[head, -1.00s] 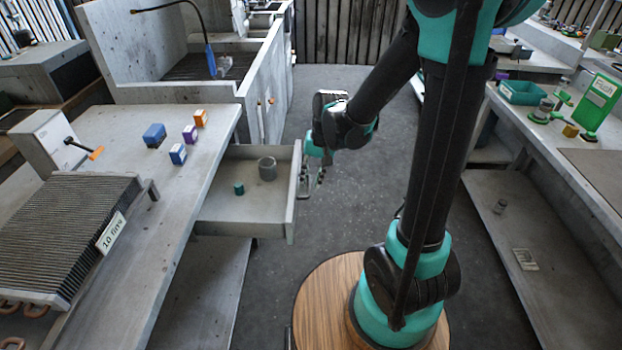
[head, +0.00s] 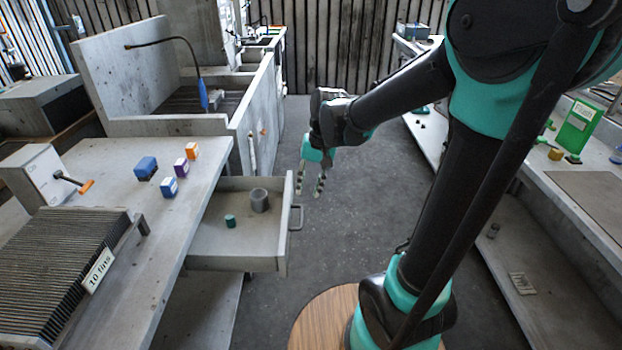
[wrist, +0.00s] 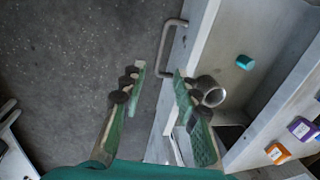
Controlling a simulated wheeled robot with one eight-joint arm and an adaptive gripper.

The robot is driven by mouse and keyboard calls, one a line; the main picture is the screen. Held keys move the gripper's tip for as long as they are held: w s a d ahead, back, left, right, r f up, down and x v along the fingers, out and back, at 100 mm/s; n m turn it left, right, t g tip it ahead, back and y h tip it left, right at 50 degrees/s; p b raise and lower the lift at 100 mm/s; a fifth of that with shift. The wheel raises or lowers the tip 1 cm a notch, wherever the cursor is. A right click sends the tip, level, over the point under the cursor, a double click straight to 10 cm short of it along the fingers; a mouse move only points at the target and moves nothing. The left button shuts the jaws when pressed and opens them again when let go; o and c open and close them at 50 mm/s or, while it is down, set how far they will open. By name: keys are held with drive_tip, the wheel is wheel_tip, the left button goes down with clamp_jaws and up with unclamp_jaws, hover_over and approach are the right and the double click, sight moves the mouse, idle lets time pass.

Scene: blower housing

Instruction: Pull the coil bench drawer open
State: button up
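The coil bench drawer (head: 240,262) stands pulled out from under the bench top in the head view. A grey cylinder (head: 260,200) and a small teal cylinder (head: 230,221) stand inside it. Its bar handle (head: 299,218) is on the front panel; it also shows in the wrist view (wrist: 165,45). My gripper (head: 309,191) is open and empty, with its fingertips above the handle in the head view. In the wrist view the two fingers (wrist: 158,76) are spread apart, and the handle lies beyond their tips with nothing between them.
The coil bench top (head: 195,220) carries several small boxes, a finned coil (head: 60,260) and a grey box with an orange-tipped lever. Another bench (head: 590,205) stands at the right. Open floor (head: 370,200) lies between the benches.

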drive_tip(key=shift+d+r, duration=0.15)
drive_tip(key=shift+r, duration=0.6)
drive_tip(key=shift+d+r, duration=0.15)
drive_tip(key=shift+r, duration=0.6)
